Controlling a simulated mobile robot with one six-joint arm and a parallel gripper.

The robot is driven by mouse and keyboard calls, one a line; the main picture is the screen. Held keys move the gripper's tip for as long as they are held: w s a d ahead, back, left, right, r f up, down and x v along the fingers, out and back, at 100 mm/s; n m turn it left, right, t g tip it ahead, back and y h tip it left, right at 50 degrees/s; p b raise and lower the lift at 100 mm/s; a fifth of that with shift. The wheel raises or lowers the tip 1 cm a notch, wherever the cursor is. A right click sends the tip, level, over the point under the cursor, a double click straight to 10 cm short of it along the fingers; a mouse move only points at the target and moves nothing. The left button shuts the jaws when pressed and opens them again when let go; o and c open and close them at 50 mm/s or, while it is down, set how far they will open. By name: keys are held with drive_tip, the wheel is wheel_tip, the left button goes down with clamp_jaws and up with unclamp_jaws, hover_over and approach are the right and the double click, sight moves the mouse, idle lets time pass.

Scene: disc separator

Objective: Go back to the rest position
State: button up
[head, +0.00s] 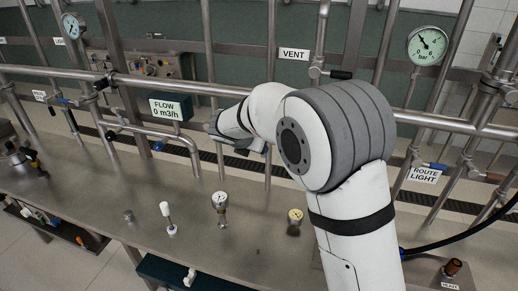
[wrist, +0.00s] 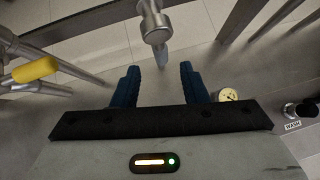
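My gripper (wrist: 160,85) shows two dark blue fingers in the wrist view. They stand well apart with nothing held between them. A metal pipe end with a grey tip (wrist: 155,35) lies just ahead of the gap; I cannot tell how far off it is. In the head view my gripper (head: 238,142) is over the back of the metal worktop (head: 160,200), near the pipework, and is small and partly hidden by my white arm.
Upright pipes and a long horizontal pipe (head: 230,90) stand close behind my gripper. A flow display (head: 166,108) hangs to its left.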

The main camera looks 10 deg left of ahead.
idle(0.3)
drive_tip(key=s+d+r+m+g, duration=0.2)
drive_tip(key=s+d+r+m, duration=0.1)
drive_tip(key=s+d+m, duration=0.6)
drive_tip(key=s+d+r+m+g, duration=0.25)
drive_tip(key=s+d+m, duration=0.35)
drive_tip(key=d, duration=0.6)
drive_tip(key=s+d+f+m+y, duration=0.1)
drive_tip(key=s+d+m, duration=0.2)
drive_tip(key=s+m, duration=0.5)
drive_tip(key=s+d+f+m+y, duration=0.1)
drive_tip(key=s+d+m+y, duration=0.1)
drive_tip(key=s+m, duration=0.7)
drive_tip(key=shift+s+d+g, duration=0.45)
drive_tip(key=shift+s+d, duration=0.3)
drive_tip(key=shift+s, duration=0.15)
